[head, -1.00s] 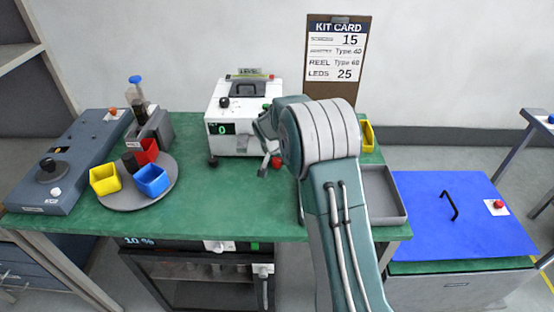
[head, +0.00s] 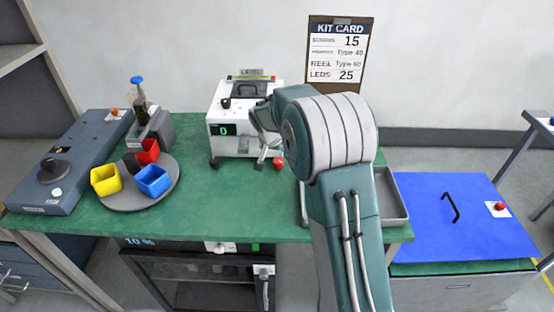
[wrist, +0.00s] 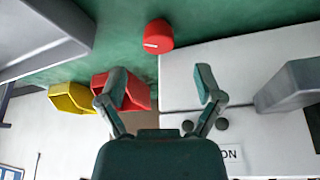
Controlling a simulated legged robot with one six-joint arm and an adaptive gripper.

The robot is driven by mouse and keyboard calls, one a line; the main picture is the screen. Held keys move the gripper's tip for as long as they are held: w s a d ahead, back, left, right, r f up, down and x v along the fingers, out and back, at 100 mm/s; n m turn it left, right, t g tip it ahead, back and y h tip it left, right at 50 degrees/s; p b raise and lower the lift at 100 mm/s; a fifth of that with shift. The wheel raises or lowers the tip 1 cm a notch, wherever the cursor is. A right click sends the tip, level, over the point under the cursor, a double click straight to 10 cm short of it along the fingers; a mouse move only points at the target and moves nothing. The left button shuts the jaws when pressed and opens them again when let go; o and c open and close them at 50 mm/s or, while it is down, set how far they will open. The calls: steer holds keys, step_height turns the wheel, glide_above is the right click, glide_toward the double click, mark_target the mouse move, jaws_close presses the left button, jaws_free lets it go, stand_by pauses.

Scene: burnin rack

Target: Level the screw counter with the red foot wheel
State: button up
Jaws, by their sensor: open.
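The screw counter (head: 233,146) is a white box with a green 0 on its display, at the back middle of the green bench. A level vial (head: 250,77) lies along its top; its bubble is too small to read. The red foot wheel (head: 278,163) is low at its front right corner, and shows in the wrist view (wrist: 158,36) with a pale mark. My gripper (head: 266,148) is in front of the counter's right side, close to the wheel. In the wrist view its fingers (wrist: 160,85) are spread and empty, with the wheel beyond them, apart from both.
A grey turntable (head: 125,201) with yellow, red and blue bins stands at left. A grey tray (head: 391,203) lies right of my arm. Red (wrist: 122,92) and yellow (wrist: 72,98) bins show in the wrist view. The bench front centre is clear.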

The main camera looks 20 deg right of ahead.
steer(key=v, duration=0.6)
steer(key=shift+s+a+r, duration=0.1)
steer(key=shift+a, duration=0.05)
steer(key=s+a+r+n+t+y, duration=0.1)
steer(key=s+r+n, duration=0.1)
steer(key=s+r, duration=0.5)
steer(key=s+a+r+n, duration=0.1)
steer(key=s+r, duration=0.3)
steer(key=s, duration=0.6)
steer(key=s+a+n+t+y, duration=0.1)
steer(key=s+n, duration=0.3)
steer(key=s, duration=1.4)
steer(key=shift+s+a+f+y, duration=0.3)
steer(key=shift+s+a+f, duration=0.15)
steer(key=shift+a, duration=0.15)
